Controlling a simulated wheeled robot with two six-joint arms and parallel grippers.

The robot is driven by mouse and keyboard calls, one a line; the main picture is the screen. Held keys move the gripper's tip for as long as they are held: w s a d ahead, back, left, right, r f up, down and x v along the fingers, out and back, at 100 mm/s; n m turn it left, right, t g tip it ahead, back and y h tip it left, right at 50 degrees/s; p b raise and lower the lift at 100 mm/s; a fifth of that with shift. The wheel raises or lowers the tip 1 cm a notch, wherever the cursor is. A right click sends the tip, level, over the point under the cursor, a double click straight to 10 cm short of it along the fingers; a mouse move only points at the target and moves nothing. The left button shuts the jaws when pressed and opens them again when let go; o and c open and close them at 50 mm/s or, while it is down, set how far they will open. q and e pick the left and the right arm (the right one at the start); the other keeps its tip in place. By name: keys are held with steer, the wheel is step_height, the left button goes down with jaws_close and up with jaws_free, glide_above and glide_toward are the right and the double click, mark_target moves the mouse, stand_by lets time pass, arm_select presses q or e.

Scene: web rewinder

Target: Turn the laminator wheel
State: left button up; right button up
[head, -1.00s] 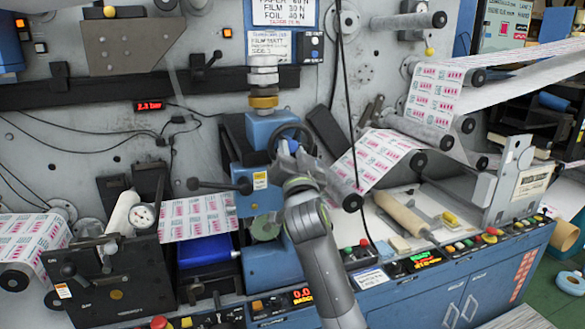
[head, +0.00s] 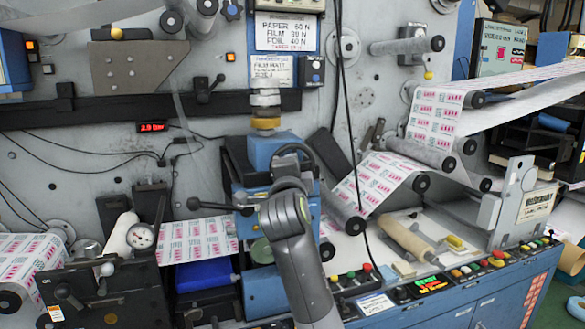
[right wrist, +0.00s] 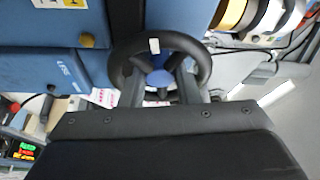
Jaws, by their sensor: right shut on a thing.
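The laminator wheel (head: 293,148) is a black handwheel on the blue unit in the middle of the head view. My own wrist hides most of it there. In the right wrist view the wheel (right wrist: 204,62) shows its round black rim, a blue hub (right wrist: 160,78) and a white mark (right wrist: 154,46) at the top of the rim. My right gripper (right wrist: 161,72) reaches into the wheel with one finger on each side of the hub. It is shut on the wheel. The fingertips are partly hidden within the rim. My left gripper is in neither view.
A black lever (head: 212,204) sticks out left of the blue unit. A printed web (head: 360,185) runs over rollers on the right. A dark cable (head: 352,130) hangs just right of the wheel. A button console (head: 440,280) lies in front. A red display (head: 152,127) glows on the back panel.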

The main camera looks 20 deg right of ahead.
steer(key=shift+m+g+p, duration=0.35)
steer(key=shift+m+g, duration=0.05)
steer(key=shift+m, duration=0.5)
steer(key=o, duration=0.7)
